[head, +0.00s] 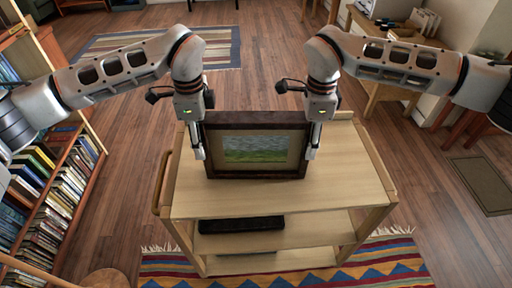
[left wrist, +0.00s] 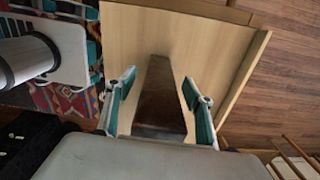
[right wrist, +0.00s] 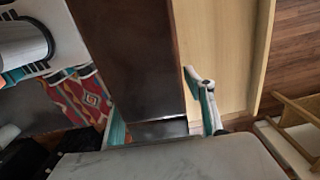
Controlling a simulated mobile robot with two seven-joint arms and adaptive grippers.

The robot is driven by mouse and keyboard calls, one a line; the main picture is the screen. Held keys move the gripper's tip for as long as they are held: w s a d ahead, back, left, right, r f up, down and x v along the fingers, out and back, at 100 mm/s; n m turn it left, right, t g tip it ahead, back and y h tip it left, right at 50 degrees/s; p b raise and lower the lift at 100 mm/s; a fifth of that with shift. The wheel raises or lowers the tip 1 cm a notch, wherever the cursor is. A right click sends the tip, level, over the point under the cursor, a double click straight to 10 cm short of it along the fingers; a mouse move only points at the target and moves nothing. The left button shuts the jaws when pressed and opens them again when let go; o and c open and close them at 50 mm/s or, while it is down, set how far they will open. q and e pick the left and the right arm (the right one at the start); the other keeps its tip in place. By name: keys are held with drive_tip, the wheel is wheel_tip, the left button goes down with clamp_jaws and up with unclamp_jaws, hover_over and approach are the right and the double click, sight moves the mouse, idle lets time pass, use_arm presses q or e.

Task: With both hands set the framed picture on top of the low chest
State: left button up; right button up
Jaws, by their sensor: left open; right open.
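The framed picture (head: 255,150), a dark frame around a green landscape, stands upright on the top of a wooden cart (head: 340,190). My left gripper (head: 199,150) is at its left side edge. In the left wrist view the open fingers stand on either side of the dark frame (left wrist: 160,100), with gaps visible. My right gripper (head: 312,150) is at its right side edge. In the right wrist view the dark frame (right wrist: 125,50) reaches between the open fingers; contact there is unclear. I cannot make out a low chest in any view.
A dark flat box (head: 240,224) lies on the cart's middle shelf. A full bookcase (head: 55,200) stands at the left. A patterned rug (head: 390,262) lies under the cart's near side. A wooden desk (head: 385,92) stands at the back right. Bare floor lies behind the cart.

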use_arm(q)
drive_tip(key=shift+f, duration=0.5)
use_arm(e)
drive_tip(key=shift+f, duration=0.45)
use_arm(q)
clamp_jaws()
use_arm(e)
clamp_jaws()
use_arm(q)
drive_tip(key=shift+r, duration=0.15)
use_arm(e)
drive_tip(key=shift+r, duration=0.1)
